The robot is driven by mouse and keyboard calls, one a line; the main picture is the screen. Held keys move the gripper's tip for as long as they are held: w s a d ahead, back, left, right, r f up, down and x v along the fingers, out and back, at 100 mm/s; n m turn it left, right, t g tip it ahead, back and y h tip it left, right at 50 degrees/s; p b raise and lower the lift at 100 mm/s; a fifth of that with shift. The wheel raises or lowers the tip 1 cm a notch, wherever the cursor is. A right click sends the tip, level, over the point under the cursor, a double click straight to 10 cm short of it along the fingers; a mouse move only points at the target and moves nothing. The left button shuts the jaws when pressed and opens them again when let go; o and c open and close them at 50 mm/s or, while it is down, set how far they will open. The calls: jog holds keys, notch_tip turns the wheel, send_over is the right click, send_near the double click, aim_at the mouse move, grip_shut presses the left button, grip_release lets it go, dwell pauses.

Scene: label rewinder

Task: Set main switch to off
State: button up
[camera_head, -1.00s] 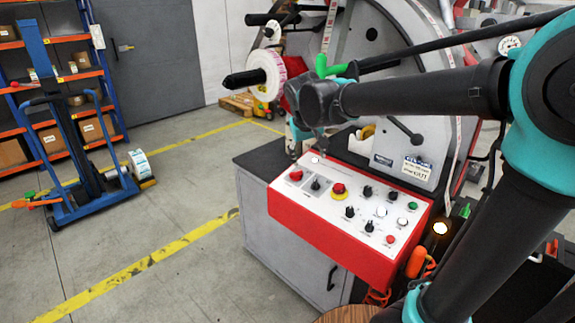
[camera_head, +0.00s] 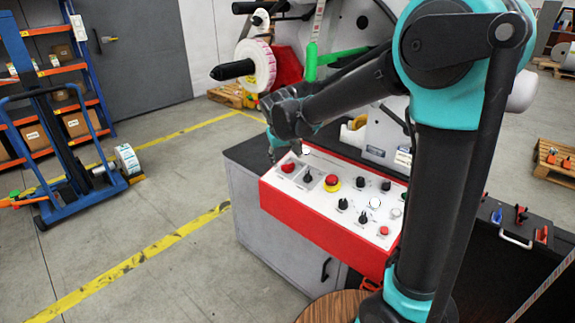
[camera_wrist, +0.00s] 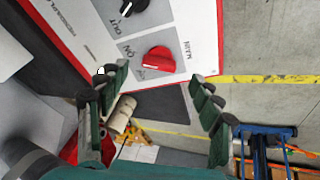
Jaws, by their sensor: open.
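The main switch (camera_wrist: 159,59) is a red rotary knob on a grey plate, lettered "MAIN" on one side and "ON" on the other. A white mark shows on the knob's lower left in the wrist view; which setting it points to I cannot tell surely. In the head view the switch (camera_head: 288,167) is the leftmost red knob on the control panel (camera_head: 330,217). My gripper (camera_wrist: 155,85) is open and empty, its fingers spread. In the head view my gripper (camera_head: 284,151) is above the panel's left end, close to the switch; contact is not clear.
A black knob (camera_wrist: 145,12) sits beside the switch. A red and yellow emergency button (camera_head: 332,181) and several knobs share the panel. The roll shaft (camera_head: 232,70) projects behind my arm. A blue hand truck (camera_head: 70,150) stands left. Floor left of the cabinet is clear.

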aim_at(289, 164)
jog(key=shift+x, duration=2.4)
jog(key=c, duration=1.2)
jog(key=shift+o, duration=0.2)
jog(key=n, duration=0.3)
jog(key=n+g+y, duration=0.1)
jog(key=n, duration=0.2)
jog(key=shift+w+d+r+n, duration=0.1)
jog(key=shift+w+d+n, duration=0.05)
jog(key=shift+d+n, duration=0.15)
jog(key=n+g, duration=0.1)
jog(key=n, duration=0.4)
jog(key=shift+w+y, duration=0.2)
jog(key=shift+y, duration=0.2)
jog(key=shift+r+n, duration=0.1)
jog(key=shift+n, duration=0.2)
